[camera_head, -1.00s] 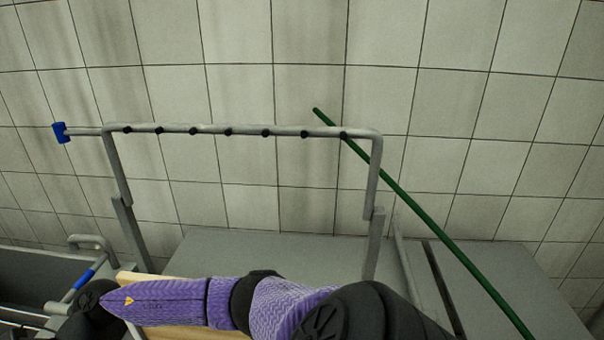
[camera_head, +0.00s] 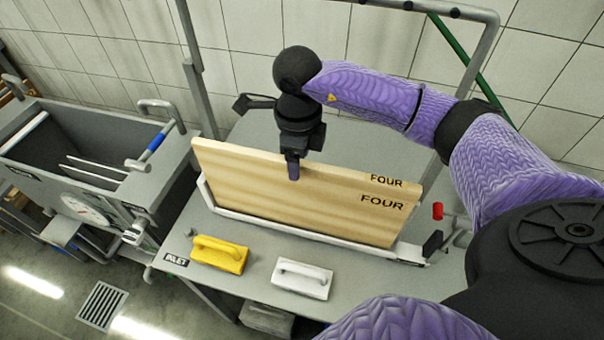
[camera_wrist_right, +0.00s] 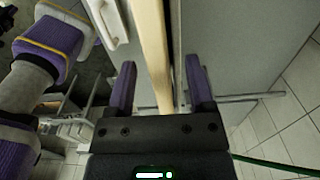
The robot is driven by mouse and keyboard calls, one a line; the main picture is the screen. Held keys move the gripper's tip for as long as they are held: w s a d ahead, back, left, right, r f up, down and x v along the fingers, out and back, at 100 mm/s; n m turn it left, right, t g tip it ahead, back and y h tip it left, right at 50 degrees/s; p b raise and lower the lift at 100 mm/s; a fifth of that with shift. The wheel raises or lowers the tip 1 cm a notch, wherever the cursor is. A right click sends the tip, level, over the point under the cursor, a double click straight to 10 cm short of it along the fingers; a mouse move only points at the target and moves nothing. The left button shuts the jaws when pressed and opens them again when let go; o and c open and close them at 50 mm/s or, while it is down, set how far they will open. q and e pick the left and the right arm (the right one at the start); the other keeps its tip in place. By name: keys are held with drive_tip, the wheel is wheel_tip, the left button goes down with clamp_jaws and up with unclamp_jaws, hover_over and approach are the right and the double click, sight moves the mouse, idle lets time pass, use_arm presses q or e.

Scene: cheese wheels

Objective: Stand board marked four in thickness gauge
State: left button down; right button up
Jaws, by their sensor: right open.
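The light wooden board (camera_head: 290,205) stands upright on its long edge, with the word FOUR twice near its right end. Its base sits within a low white frame (camera_head: 262,229), apparently the thickness gauge, on the grey table. My right gripper (camera_head: 292,168) points down at the board's top edge, left of its middle. In the right wrist view the gripper (camera_wrist_right: 160,75) is open, with one finger on each side of the board (camera_wrist_right: 155,50) and visible gaps. The far side of the board's base is hidden. My left gripper is not in view.
A yellow-handled block (camera_head: 220,254) and a white one (camera_head: 302,279) lie in front of the board. A red knob (camera_head: 437,211) is at the right. A grey basin (camera_head: 90,150) with a dial stands left. A pipe rack (camera_head: 190,60) rises behind.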

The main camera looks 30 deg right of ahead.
wheel_tip(320, 180, down, 3)
drive_tip(key=shift+f, duration=0.2)
clamp_jaws()
drive_tip(key=shift+r, duration=0.1)
idle(1.2)
